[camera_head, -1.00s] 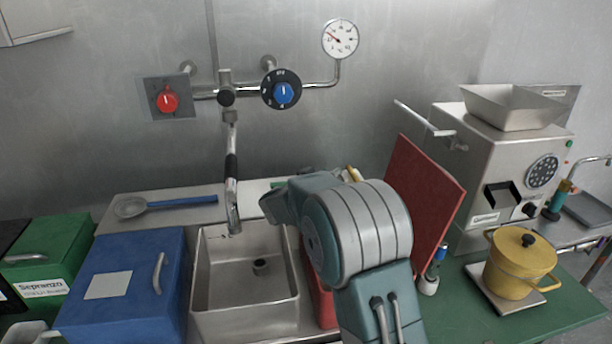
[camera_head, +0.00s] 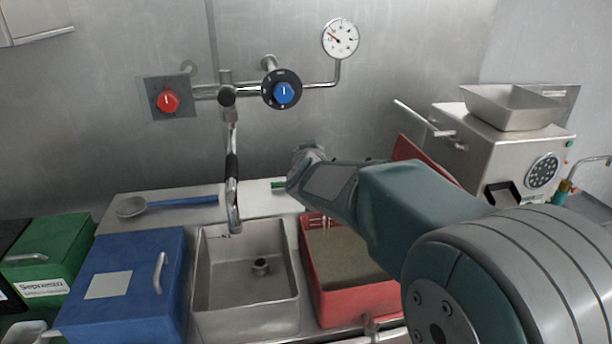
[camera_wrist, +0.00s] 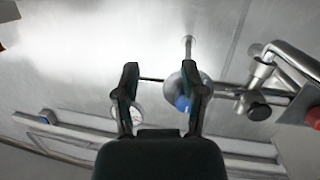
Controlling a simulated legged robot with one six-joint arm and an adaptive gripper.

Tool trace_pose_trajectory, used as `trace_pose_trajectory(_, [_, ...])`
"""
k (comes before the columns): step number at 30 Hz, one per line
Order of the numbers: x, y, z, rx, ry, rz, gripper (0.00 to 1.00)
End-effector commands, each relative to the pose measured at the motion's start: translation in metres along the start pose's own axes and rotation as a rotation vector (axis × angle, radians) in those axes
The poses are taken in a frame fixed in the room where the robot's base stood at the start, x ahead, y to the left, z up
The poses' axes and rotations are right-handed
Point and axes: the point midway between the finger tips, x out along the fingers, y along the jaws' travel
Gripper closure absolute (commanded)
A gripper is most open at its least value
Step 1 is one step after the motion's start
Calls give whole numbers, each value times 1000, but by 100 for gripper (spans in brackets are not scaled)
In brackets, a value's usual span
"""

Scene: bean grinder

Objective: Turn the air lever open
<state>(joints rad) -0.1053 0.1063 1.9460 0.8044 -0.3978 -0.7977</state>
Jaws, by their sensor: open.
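No lever carries a readable air label. On the wall pipe are a round black dial with a blue knob (camera_head: 283,92), a red knob (camera_head: 167,101) on a plate, and a pressure gauge (camera_head: 340,39). A silver bar handle (camera_head: 413,116) sticks out left of the steel grinder (camera_head: 510,150). My gripper (camera_wrist: 163,85) is open and empty, its fingers pointing toward the wall. In the wrist view the blue knob (camera_wrist: 183,103) shows beside the right finger, partly hidden, and the gauge (camera_wrist: 135,113) lies behind the left finger. Contact cannot be told.
A faucet (camera_head: 232,180) hangs over the steel sink (camera_head: 205,260). A blue bin (camera_head: 125,290) and a green bin (camera_head: 55,245) stand left. A red bin (camera_head: 355,308) with brown contents lies under my arm. My arm hides much of the right counter.

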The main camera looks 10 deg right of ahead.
Motion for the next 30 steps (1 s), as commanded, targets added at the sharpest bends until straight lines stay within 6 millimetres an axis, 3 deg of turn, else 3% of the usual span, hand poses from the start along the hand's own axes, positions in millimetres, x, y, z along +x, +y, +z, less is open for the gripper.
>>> trace_pose_trajectory(12, [-69, -10, 5, 20, -125, -200, 46])
trace_pose_trajectory(18, [-93, -12, 13, 21, -182, -251, 46])
trace_pose_trajectory(30, [-102, -12, 18, 20, -210, -269, 46])
